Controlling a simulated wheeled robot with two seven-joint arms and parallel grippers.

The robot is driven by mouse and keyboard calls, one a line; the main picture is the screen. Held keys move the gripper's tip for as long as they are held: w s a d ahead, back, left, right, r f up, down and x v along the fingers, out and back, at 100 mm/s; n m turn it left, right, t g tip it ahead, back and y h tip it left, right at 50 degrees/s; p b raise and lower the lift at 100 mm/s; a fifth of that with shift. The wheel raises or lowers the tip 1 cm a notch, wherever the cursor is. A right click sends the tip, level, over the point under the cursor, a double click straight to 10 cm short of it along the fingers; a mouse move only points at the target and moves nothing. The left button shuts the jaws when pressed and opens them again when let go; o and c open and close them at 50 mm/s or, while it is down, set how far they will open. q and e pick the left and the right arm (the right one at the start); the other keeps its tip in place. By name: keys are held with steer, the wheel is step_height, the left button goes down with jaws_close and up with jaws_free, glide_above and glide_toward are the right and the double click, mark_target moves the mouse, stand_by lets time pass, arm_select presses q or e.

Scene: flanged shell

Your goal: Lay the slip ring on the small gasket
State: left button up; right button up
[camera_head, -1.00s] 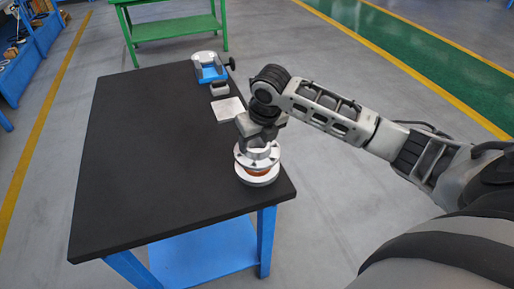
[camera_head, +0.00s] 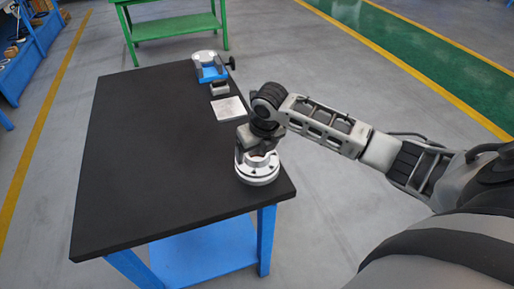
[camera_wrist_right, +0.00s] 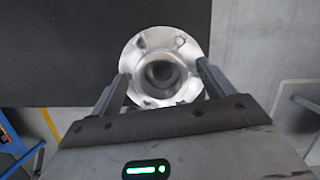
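The slip ring (camera_head: 243,163) is a silver flanged ring with a raised hub and bolt holes. It sits level on the stacked silver flange part (camera_head: 258,181) at the table's near right corner. The small gasket, orange in the earlier head view, is hidden beneath the ring now. My right gripper (camera_wrist_right: 162,70) is over the ring, pointing down. In the right wrist view its fingers stand on both sides of the hub, with bare flange face showing between each finger and the hub, so it looks open. My left gripper is out of view.
The black table (camera_head: 150,150) is clear on its left and middle. A pale square plate (camera_head: 229,109), a small grey block (camera_head: 220,89) and a blue-and-white fixture (camera_head: 209,67) stand along its right side. A green bench (camera_head: 175,28) stands behind.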

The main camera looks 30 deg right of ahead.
mark_target(263, 160)
steer(key=shift+r, duration=0.1)
steer(key=v, duration=1.2)
steer(key=s+a+f+m+t+y, duration=0.2)
steer(key=a+f+m, duration=0.4)
steer(key=f+m, duration=0.2)
steer(key=s+a+f+m+t+y, duration=0.2)
steer(key=a+f+m, duration=0.5)
steer(key=f+m, duration=0.2)
steer(key=s+f+m+t+h, duration=0.1)
steer(key=s+f+m, duration=0.5)
steer(key=s+m, duration=0.6)
steer(key=shift+a+m+t, duration=0.5)
steer(key=shift+m+t, duration=0.4)
steer(key=shift+m, duration=1)
steer(key=shift+f, duration=0.1)
